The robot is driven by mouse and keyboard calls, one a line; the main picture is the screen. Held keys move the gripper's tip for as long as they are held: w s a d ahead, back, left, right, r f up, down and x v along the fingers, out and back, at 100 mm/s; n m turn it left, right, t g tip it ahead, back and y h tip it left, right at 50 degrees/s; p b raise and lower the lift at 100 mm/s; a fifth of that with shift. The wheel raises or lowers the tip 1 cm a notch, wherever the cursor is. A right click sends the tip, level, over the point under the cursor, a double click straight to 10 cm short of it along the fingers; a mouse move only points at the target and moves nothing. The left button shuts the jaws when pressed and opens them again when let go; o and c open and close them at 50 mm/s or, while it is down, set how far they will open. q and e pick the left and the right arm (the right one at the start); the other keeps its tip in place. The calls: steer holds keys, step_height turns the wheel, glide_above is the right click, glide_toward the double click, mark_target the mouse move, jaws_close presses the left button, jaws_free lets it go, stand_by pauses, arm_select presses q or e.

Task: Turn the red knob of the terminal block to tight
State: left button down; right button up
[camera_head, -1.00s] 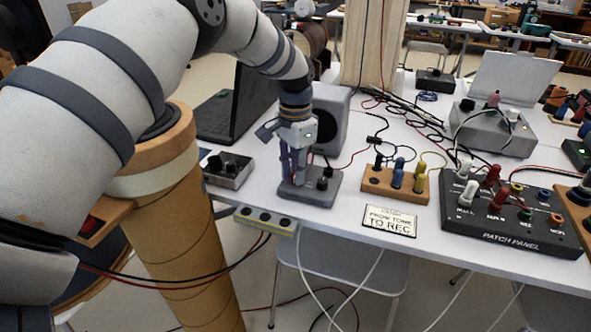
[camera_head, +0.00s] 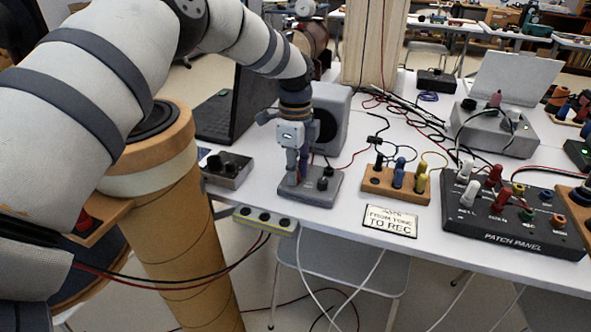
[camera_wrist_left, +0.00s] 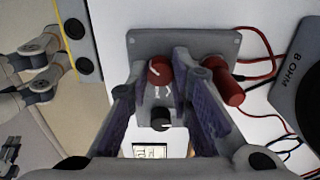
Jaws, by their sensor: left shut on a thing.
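The terminal block (camera_head: 318,196) is a grey plate near the table's front edge; its bare plate also shows in the wrist view (camera_wrist_left: 210,42). The red knob (camera_wrist_left: 159,67) sits between the two fingertips of my left gripper (camera_wrist_left: 160,72), which is shut on it from above. A small white mark shows on the knob and white marks on the block below it. A black knob (camera_wrist_left: 160,119) and a red plug (camera_wrist_left: 226,88) with red leads are on the block beside it. In the head view my left gripper (camera_head: 297,180) hides the red knob. My right gripper is not in view.
A speaker (camera_head: 334,115) stands behind the block. A small grey box (camera_head: 228,170) is to its left. A wooden block with plugs (camera_head: 385,190), a sign card (camera_head: 391,221) and the patch panel (camera_head: 500,225) are to the right. Loose cables cross the table behind.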

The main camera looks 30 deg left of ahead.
arm_select(q)
steer(key=m, duration=0.4)
steer(key=shift+f, duration=0.1)
steer(key=m, duration=0.4)
steer(key=shift+m, duration=0.3)
stand_by(0.4)
steer(key=c, duration=1.4)
jaws_free()
steer(key=shift+c, duration=0.2)
step_height(320, 180, up, 12)
